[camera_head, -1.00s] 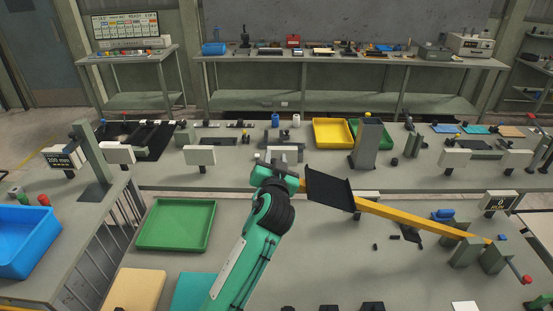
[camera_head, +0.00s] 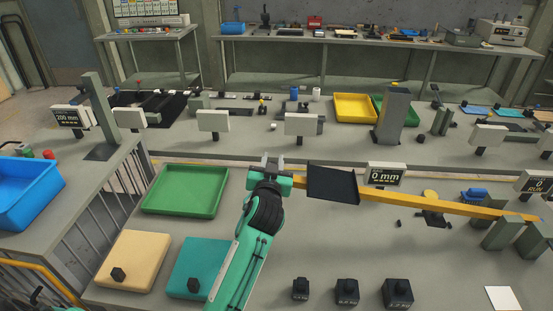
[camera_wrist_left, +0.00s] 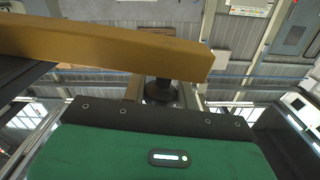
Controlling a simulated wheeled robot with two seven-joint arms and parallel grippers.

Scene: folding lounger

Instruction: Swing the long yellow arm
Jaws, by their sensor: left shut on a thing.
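The long yellow arm (camera_head: 440,203) reaches from grey pivot blocks (camera_head: 502,234) at the right toward the middle of the near table. A dark square plate (camera_head: 332,184) sits at its left end. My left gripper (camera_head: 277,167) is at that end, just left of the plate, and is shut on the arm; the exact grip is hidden. In the left wrist view the yellow arm (camera_wrist_left: 105,50) crosses close above the green gripper body, with a dark round knob (camera_wrist_left: 160,90) beneath it.
A green tray (camera_head: 185,190), a tan pad (camera_head: 132,260) and a teal pad (camera_head: 202,267) lie left on the near table. Several black blocks (camera_head: 346,291) stand at the front. A "0 mm" display (camera_head: 386,176) stands just behind the arm. A grey post (camera_head: 393,115) stands farther back.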

